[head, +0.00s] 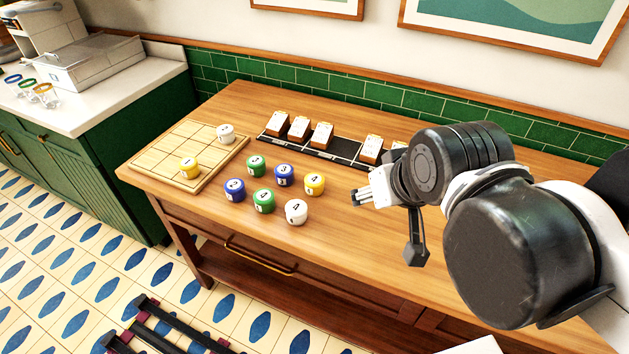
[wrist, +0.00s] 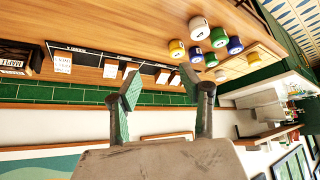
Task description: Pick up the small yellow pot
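Two yellow pots show. One yellow pot (head: 189,168) stands on the gridded wooden board at the left; the other yellow pot (head: 314,184) stands on the bare table in a cluster of pots, marked with a 4. In the wrist view the cluster's yellow pot (wrist: 177,48) is at the upper right and the board's yellow pot (wrist: 220,75) is farther right. My gripper (head: 362,195) is above the table, right of the cluster and apart from it. In the wrist view its fingers (wrist: 160,82) are spread with nothing between them.
Blue, green and white pots (head: 296,211) crowd the cluster. A white pot (head: 226,133) stands on the gridded board (head: 160,160). A black rack (head: 342,148) with cards runs along the back, before the green tiled wall (head: 300,80). The table front right is clear.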

